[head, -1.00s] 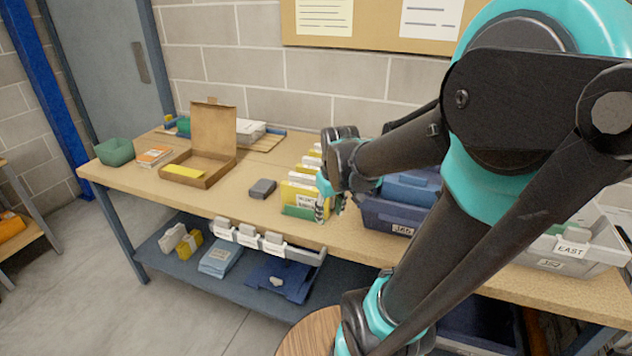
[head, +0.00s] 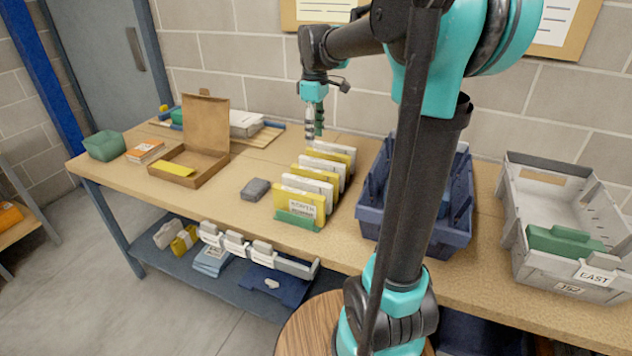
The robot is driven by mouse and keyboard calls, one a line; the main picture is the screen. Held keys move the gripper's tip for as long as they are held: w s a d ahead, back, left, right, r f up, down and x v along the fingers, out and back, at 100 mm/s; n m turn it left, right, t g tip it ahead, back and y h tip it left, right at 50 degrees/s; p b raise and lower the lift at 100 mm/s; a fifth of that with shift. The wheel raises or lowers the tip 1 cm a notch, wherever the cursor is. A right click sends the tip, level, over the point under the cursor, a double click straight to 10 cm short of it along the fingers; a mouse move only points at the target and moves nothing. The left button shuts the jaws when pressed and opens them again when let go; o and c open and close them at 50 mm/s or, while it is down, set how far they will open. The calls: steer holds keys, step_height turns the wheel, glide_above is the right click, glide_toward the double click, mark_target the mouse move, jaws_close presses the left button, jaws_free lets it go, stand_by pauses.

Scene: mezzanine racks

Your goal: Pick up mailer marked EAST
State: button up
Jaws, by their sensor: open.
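A row of upright yellow and white mailers (head: 300,200) stands in a green holder (head: 297,220) on the bench. The front yellow mailer has a label that looks like NORTH, but it is too small to be sure. The labels of the mailers behind it are hidden, so I cannot tell which one is marked EAST. My gripper (head: 314,133) is open and empty, pointing down above the back end of the row, apart from the mailers. An EAST sign shows on the grey tote (head: 520,225) at the right.
A blue tote (head: 372,222) stands right of the mailers, partly hidden by my arm. A grey block (head: 256,189), an open cardboard box (head: 207,172) and a green bin (head: 104,146) are to the left. A brick wall (head: 240,65) rises behind the bench (head: 235,215).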

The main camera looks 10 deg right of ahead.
mark_target(315, 170)
step_height(315, 170, down, 16)
steer(key=shift+a+r, duration=0.1)
stand_by(0.5)
jaws_close()
